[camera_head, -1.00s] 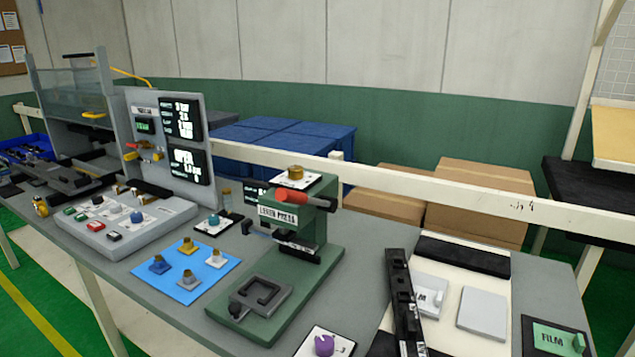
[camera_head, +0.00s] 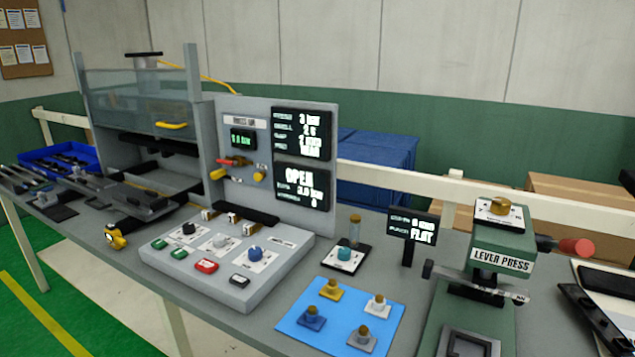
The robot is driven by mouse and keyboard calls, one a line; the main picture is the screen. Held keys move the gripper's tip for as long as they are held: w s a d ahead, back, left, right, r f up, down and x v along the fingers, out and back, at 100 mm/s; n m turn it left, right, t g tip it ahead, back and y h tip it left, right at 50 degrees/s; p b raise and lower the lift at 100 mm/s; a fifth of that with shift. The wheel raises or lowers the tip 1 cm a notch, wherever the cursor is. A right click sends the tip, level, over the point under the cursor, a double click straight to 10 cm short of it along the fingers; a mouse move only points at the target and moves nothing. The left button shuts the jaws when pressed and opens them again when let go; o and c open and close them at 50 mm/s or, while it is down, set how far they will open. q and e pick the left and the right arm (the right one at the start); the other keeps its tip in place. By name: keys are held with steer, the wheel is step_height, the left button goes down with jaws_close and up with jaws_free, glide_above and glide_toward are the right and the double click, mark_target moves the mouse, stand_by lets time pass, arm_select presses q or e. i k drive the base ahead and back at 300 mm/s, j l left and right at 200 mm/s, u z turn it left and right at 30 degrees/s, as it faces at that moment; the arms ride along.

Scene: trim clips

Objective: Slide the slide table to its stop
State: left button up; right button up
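The press machine (camera_head: 200,140) stands at the left of the bench, with a clear guard (camera_head: 125,100) across its upper front and a yellow handle (camera_head: 172,126) on the guard. A dark grey plate (camera_head: 145,203), which looks like the slide table, juts out low at the machine's front opening. Its stop cannot be made out, and I cannot tell how far the plate is from it. A yellow and black piece (camera_head: 115,236) sits by the bench edge near the plate. Neither of my grippers is in view.
A grey control box (camera_head: 228,262) with knobs and buttons stands right of the plate. A display (camera_head: 303,188) reads OPEN. A blue mat (camera_head: 340,318) holds several small punches. The green lever press (camera_head: 490,255) stands at the right. A blue bin (camera_head: 60,160) lies far left.

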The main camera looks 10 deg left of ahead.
mark_target(146, 205)
steer(key=i+j, duration=0.1)
steer(key=j, duration=0.85)
steer(key=i+j, duration=0.15)
steer(key=j, duration=0.3)
steer(key=i+j+u, duration=0.1)
steer(key=j, duration=0.4)
steer(key=i+j, duration=0.1)
steer(key=j, duration=0.35)
